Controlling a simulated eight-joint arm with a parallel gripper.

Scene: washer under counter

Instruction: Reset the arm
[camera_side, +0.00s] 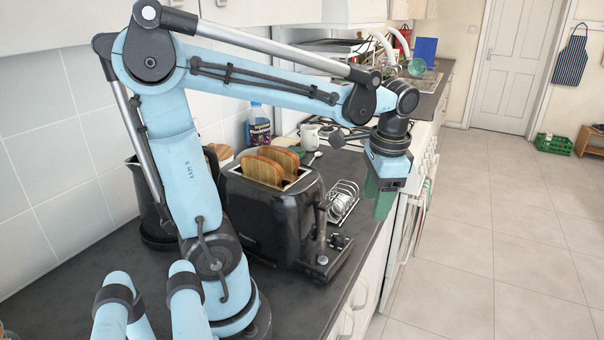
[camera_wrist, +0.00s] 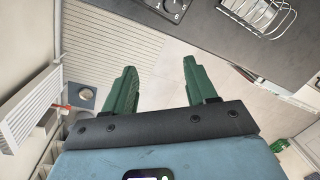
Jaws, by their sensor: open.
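My arm is pale blue with dark joints and stands on the dark counter (camera_side: 95,285). It reaches over the toaster toward the right. My gripper (camera_side: 380,200) hangs pointing down at the counter's front edge, beside the toast rack and apart from it. In the wrist view its two green fingers (camera_wrist: 157,85) are spread apart with nothing between them.
A black toaster (camera_side: 270,225) with two slices of toast (camera_side: 264,170) stands under my arm. A wire toast rack (camera_side: 342,200) sits right of it. A dark kettle (camera_side: 150,205) and a bottle (camera_side: 258,124) stand near the wall.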

